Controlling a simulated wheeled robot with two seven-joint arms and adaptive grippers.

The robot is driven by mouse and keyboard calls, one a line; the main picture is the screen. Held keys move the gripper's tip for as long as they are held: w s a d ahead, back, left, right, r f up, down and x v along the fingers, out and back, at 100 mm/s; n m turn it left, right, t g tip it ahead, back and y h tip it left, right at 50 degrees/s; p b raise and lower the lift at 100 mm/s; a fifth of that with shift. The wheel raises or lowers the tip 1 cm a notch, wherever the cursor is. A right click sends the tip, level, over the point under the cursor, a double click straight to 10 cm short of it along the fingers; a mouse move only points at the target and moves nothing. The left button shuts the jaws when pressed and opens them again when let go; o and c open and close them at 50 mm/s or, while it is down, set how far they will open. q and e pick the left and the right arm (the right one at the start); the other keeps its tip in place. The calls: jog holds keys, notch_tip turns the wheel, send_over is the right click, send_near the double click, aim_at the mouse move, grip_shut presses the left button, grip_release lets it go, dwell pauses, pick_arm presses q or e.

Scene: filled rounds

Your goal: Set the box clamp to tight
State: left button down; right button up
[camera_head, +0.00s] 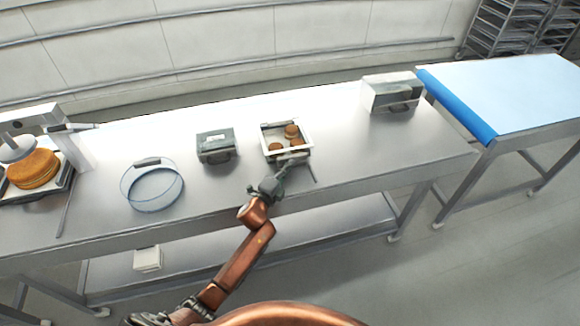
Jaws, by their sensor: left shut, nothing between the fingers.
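A small white open box (265,140) with several brown filled rounds (291,131) in it stands on the steel table. A grey part, possibly the clamp (293,158), lies along its front edge. A thin dark rod (312,173) sticks out at the front right corner; I cannot tell whether it is the clamp's lever or how it is set. My left gripper (281,170) is shut and empty at the front of the box, close to the grey part. I cannot tell whether they touch. The gripper hides some of the box's front. My right gripper is out of view.
A grey lidded box (216,148) and a clear round hoop (153,203) stand left of the white box. A press (72,150) with a brown round cake is at far left. A steel case (391,93) stands right. The table (420,148) between is clear.

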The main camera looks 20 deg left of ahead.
pick_arm(q)
jog(key=shift+s+d, duration=0.2)
jog(key=shift+d, duration=0.05)
jog(key=s+d, duration=0.1)
jog(key=s, duration=0.1)
jog(key=shift+s+d+p, duration=0.3)
jog(key=shift+d+p, duration=0.1)
jog(key=s+a, duration=0.2)
jog(key=s, duration=0.8)
jog(key=shift+b, duration=0.35)
jog(key=shift+d, duration=0.1)
